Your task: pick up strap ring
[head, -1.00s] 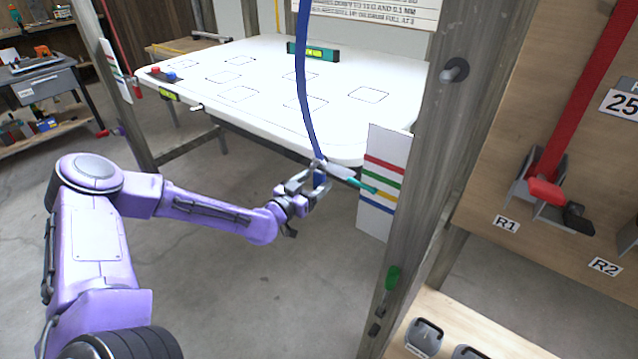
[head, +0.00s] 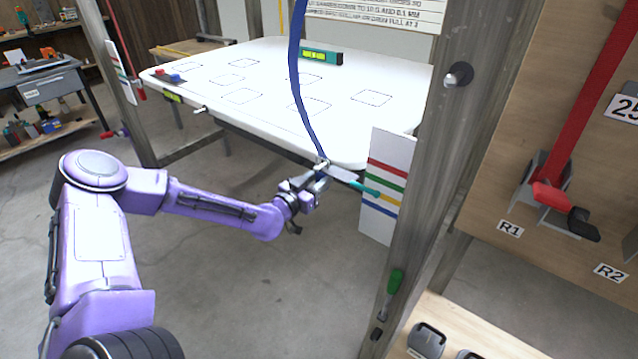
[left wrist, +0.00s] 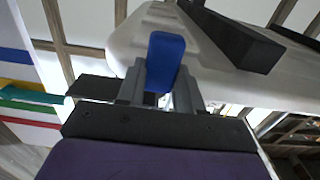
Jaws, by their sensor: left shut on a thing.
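A blue strap (head: 295,80) hangs from above, in front of the white table, in the head view. Its lower end meets my left gripper (head: 318,174), which is shut on it beside the table's near edge. In the left wrist view a blue piece (left wrist: 166,58) of the strap end sits between the two grey fingers (left wrist: 162,85). The ring itself is too small and covered by the fingers to make out. My right gripper is not in view.
A white roof-like panel (head: 265,100) with drawn squares lies behind the gripper, with a green level (head: 322,57) on it. To the right are a wooden post (head: 440,160), a striped card (head: 388,185) and a teal-tipped pointer (head: 362,187).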

